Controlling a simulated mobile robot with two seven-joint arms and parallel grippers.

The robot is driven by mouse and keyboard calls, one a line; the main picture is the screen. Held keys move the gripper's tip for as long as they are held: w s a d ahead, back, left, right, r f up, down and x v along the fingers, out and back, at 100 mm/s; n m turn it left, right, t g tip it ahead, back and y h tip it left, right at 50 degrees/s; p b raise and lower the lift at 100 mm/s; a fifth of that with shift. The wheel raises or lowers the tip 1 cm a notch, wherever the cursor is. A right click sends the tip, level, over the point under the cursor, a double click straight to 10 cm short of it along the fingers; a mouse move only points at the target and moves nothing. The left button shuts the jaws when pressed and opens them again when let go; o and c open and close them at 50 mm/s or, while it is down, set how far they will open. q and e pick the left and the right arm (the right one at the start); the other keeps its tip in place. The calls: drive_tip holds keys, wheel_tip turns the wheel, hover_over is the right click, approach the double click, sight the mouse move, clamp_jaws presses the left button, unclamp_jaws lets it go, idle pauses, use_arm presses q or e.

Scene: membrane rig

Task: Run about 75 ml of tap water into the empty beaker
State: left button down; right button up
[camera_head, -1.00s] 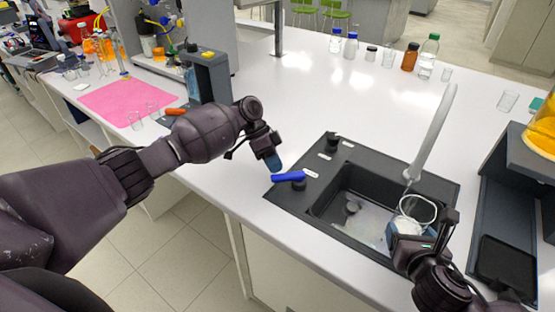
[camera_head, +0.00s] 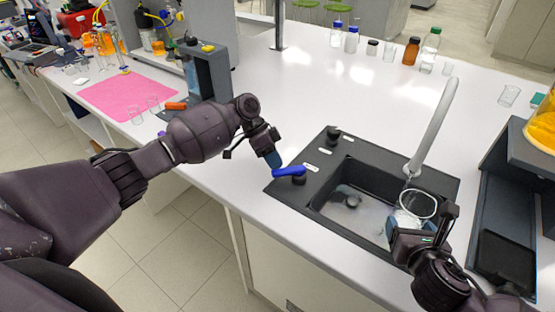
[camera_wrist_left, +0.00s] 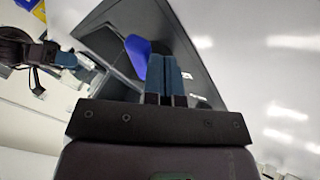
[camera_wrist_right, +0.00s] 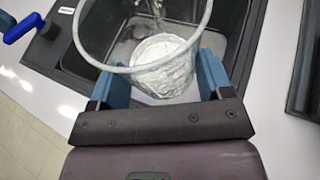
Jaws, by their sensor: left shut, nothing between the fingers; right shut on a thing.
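The clear glass beaker (camera_head: 418,206) is held low over the sink (camera_head: 368,190), under the mouth of the curved tap spout (camera_head: 433,130). My right gripper (camera_head: 411,232) is shut on it; in the right wrist view the blue fingers clasp both sides of the beaker (camera_wrist_right: 160,75). A thin stream of water (camera_wrist_right: 155,12) shows inside the beaker's rim. Pale, rippled water seems to lie in its lower part; I cannot read the level. My left gripper (camera_head: 273,161) is shut and empty, its tips right beside the blue tap lever (camera_head: 290,171); contact is unclear.
A dark dock or stand (camera_head: 510,215) with an orange-filled vessel (camera_head: 545,125) stands right of the sink. Several bottles, including a brown one (camera_head: 411,52), stand at the back. A pink mat (camera_head: 120,95) lies far left. The middle of the bench is clear.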

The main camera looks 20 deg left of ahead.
sight(278, 174)
use_arm(q)
drive_tip(key=s+n+t, duration=0.1)
drive_tip(key=n, duration=0.1)
drive_tip(key=s+n+t, duration=0.1)
drive_tip(key=shift+s+d+n, duration=0.25)
drive_tip(key=shift+d+n, duration=0.1)
drive_tip(key=shift+n, duration=0.05)
drive_tip(key=n+t, duration=0.1)
drive_tip(key=s+d+n+t, duration=0.1)
drive_tip(key=shift+s+n, duration=0.2)
drive_tip(key=shift+n, duration=0.1)
drive_tip(key=shift+s+d, duration=0.3)
drive_tip(key=shift+s, duration=0.05)
